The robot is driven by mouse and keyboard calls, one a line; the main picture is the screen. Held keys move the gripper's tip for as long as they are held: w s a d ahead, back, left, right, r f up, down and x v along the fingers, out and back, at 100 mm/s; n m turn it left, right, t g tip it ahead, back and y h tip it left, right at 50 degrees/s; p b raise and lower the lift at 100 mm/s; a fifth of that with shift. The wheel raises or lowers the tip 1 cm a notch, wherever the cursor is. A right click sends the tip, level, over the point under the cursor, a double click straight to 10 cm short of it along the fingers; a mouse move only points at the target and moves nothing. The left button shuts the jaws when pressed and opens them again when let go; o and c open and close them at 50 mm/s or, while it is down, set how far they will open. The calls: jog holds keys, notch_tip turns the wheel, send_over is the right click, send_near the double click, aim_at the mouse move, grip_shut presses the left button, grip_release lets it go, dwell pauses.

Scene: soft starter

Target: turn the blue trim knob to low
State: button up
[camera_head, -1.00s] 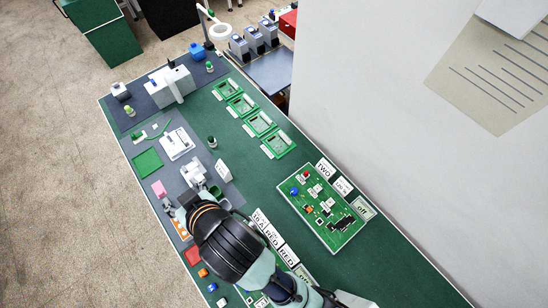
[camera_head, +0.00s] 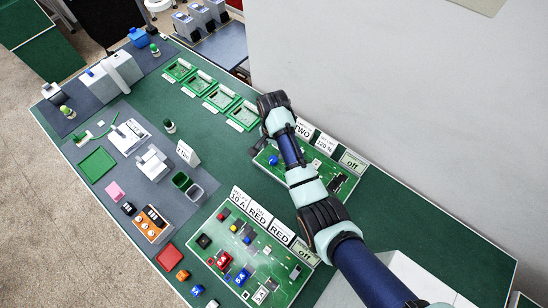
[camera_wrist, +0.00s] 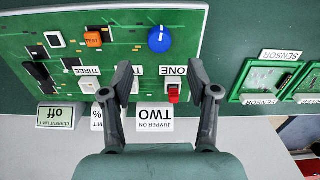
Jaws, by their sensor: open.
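The blue trim knob (camera_wrist: 159,39) is round with a white pointer line and sits on a green circuit board (camera_wrist: 205,22). In the wrist view its line points toward the top of the picture. It also shows as a small blue spot beside my arm in the head view (camera_head: 273,160). My gripper (camera_wrist: 167,84) is open and empty. Its fingertips lie below the knob in the wrist view, apart from it, with a red-tipped jumper post (camera_wrist: 174,93) between them.
The board also holds an orange TEST button (camera_wrist: 93,40), white numbered blocks (camera_wrist: 88,84) and black parts. Sign cards (camera_wrist: 154,124) and an "off" display (camera_wrist: 55,117) stand along its edge. A second board (camera_head: 230,240) and small green boards (camera_head: 222,96) lie nearby.

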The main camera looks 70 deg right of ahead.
aim_at(273, 159)
notch_tip(273, 159, down, 8)
jog(key=shift+r+b, duration=0.1)
jog(key=shift+b, duration=0.6)
jog(key=shift+c, duration=0.4)
jog(key=shift+a, duration=0.1)
grip_shut()
